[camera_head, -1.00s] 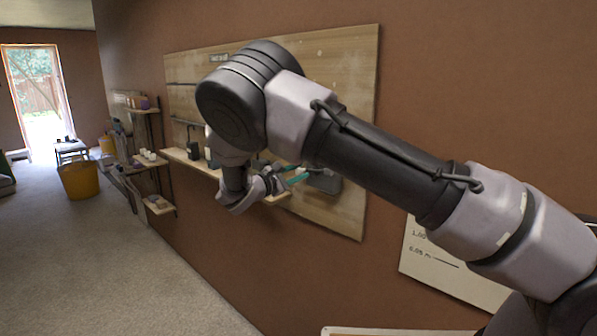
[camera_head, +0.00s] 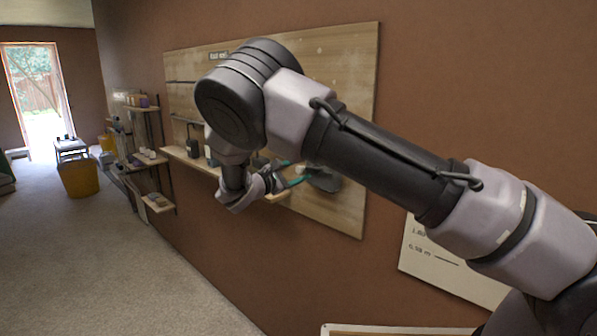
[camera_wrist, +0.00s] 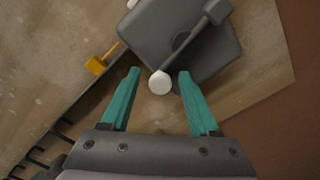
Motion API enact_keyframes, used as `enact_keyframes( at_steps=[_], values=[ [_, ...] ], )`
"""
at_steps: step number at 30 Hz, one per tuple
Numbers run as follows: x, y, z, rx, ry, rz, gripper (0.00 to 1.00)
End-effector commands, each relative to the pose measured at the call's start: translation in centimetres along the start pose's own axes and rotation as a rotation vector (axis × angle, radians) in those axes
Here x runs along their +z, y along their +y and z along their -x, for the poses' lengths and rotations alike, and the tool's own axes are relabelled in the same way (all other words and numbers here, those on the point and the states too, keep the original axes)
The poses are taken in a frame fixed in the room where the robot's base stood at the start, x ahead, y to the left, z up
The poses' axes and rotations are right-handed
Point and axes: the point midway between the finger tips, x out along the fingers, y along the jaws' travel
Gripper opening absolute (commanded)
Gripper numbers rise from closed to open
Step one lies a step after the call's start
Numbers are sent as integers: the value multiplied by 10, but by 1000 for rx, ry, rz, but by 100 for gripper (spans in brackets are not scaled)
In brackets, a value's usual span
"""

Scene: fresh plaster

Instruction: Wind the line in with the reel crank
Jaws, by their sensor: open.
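The reel (camera_wrist: 160,32) is a dark grey block on the wooden wall board, seen in the wrist view at the top. Its dark crank arm (camera_wrist: 190,38) runs down and left to a white round knob (camera_wrist: 159,83). My gripper (camera_wrist: 159,74) is open, with its teal fingers on either side of the knob and a gap at both sides. In the head view my gripper (camera_head: 291,175) is by the board, and the reel (camera_head: 323,179) shows partly behind it and my arm. Any line on the reel cannot be made out.
The wooden board (camera_head: 345,210) hangs on the brown wall, with a narrow shelf (camera_head: 185,158) holding small dark items. A yellow-orange piece (camera_wrist: 97,65) sits left of the reel. A yellow bucket (camera_head: 80,178) stands on the open floor at the left.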

Motion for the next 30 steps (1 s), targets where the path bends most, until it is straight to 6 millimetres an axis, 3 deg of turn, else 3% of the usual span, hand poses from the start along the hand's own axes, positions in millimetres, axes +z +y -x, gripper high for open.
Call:
enact_keyframes(
  at_steps=[5,12,18,30],
  values=[
    [-1,1,24,3,4,-1,62],
    [-1,0,72,3,3,0,62],
    [0,0,100,1,1,-1,62],
    [0,0,107,0,0,0,62]
  ],
)
